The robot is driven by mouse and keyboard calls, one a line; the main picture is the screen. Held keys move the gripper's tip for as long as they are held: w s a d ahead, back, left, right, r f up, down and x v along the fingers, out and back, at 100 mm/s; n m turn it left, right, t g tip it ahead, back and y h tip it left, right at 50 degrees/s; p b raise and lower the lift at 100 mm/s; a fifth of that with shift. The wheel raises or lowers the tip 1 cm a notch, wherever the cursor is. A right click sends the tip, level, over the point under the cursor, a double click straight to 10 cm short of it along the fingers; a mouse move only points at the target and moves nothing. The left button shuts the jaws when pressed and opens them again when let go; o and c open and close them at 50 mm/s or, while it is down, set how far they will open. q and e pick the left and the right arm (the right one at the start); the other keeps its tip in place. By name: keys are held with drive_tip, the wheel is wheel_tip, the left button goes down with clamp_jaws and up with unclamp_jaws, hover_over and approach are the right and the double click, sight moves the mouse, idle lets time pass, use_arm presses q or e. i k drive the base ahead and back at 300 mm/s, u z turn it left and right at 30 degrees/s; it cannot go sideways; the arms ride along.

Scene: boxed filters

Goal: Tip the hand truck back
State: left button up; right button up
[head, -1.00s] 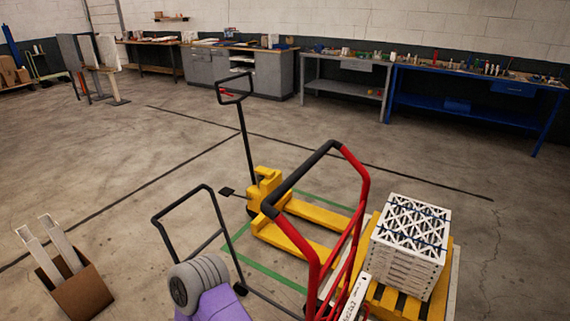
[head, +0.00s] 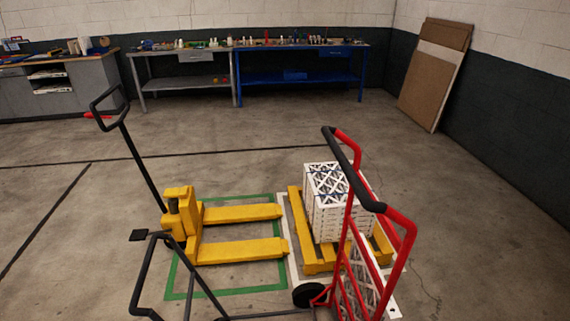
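The hand truck (head: 399,262) has a red tube frame and a black grip bar across its top. It stands in the lower right of the head view, with a black wheel near the floor at its left side. Its lower end is cut off by the picture edge. I cannot tell its exact lean, but it looks roughly upright. White patterned filters show through its frame; I cannot tell whether they rest on it or behind it. Neither of my grippers is in view, and nothing is seen touching the hand truck.
A stack of white filters (head: 325,212) sits on a yellow pallet (head: 296,205) behind the hand truck. A yellow pallet jack (head: 180,215) stands left, partly inside a green floor outline. A black cart handle (head: 152,262) fills the lower left. Boards (head: 432,85) lean on the right wall.

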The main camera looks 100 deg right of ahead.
sight(358, 186)
drive_tip(key=i, duration=0.4)
drive_tip(key=z, duration=2.95)
